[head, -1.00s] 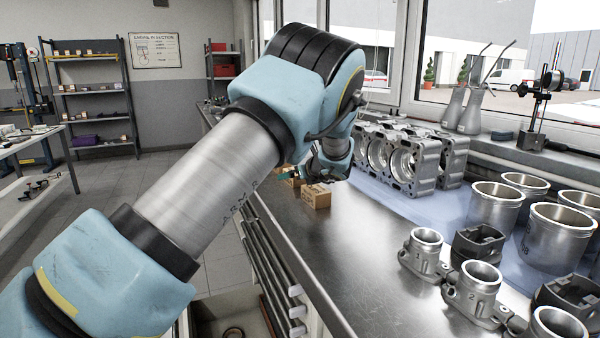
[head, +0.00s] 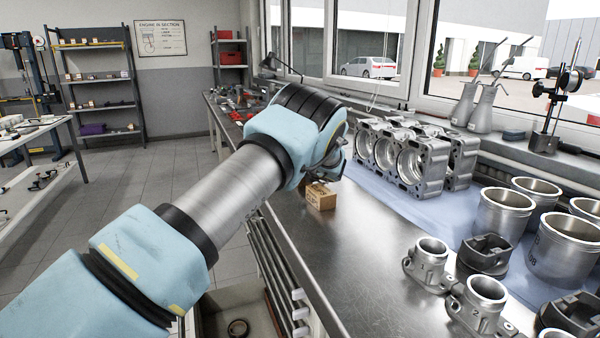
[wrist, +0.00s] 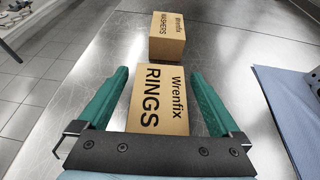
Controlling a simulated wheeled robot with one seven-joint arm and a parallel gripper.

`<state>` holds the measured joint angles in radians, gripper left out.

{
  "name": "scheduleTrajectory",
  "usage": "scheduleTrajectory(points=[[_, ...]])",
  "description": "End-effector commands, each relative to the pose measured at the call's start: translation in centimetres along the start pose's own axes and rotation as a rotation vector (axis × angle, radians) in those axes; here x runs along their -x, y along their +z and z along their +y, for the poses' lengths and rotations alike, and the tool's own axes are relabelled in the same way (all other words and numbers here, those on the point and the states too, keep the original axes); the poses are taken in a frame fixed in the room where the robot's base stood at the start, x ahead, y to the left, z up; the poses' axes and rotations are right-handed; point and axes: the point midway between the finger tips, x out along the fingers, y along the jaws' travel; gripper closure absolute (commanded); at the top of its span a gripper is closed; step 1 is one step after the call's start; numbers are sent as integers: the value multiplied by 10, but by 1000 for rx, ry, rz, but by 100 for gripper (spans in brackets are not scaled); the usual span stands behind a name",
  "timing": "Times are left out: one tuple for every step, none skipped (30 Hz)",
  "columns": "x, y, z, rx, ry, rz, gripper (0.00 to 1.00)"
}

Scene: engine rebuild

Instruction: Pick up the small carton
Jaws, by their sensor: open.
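In the wrist view, a brown carton (wrist: 160,98) printed "Wrenfix RINGS" lies between the two green fingers of my gripper (wrist: 160,75). The gripper is open, with one finger on each side of the carton and a gap visible at each side. I cannot tell how far the fingertips reach down beside it. A second brown carton (wrist: 167,37), printed "Wrenfix WASHERS", stands beyond the fingertips and looks smaller. In the head view a brown carton (head: 321,198) sits on the metal bench; its print is too small to read. My arm hides the fingers there.
Engine blocks (head: 412,158) stand on a blue mat to the right of the carton. Cylinder liners (head: 503,217) and numbered metal parts (head: 427,262) stand closer on the right. Tools lie at the bench's far end (head: 235,103). The steel top (head: 345,250) in front of the carton is bare.

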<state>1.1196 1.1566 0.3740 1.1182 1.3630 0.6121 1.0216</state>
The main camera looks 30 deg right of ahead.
Motion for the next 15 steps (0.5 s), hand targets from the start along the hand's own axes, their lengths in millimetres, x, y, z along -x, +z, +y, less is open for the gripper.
scheduleTrajectory(points=[[-6,1,1,1,1,0,0],[-8,1,1,1,1,0,0],[-10,1,1,1,0,1,0],[-12,0,1,1,0,1,0],[-12,0,0,1,0,1,0],[-13,0,0,0,0,1,0],[-13,-1,0,0,0,1,0],[-13,-1,0,0,0,1,0],[-13,-1,0,0,0,1,0],[-13,-1,0,0,0,1,0],[-13,-1,0,0,0,1,0],[-13,-1,0,1,0,1,5],[-13,-1,0,1,0,1,8],[-13,-1,0,1,0,1,11],[-13,-1,0,1,0,1,16]])
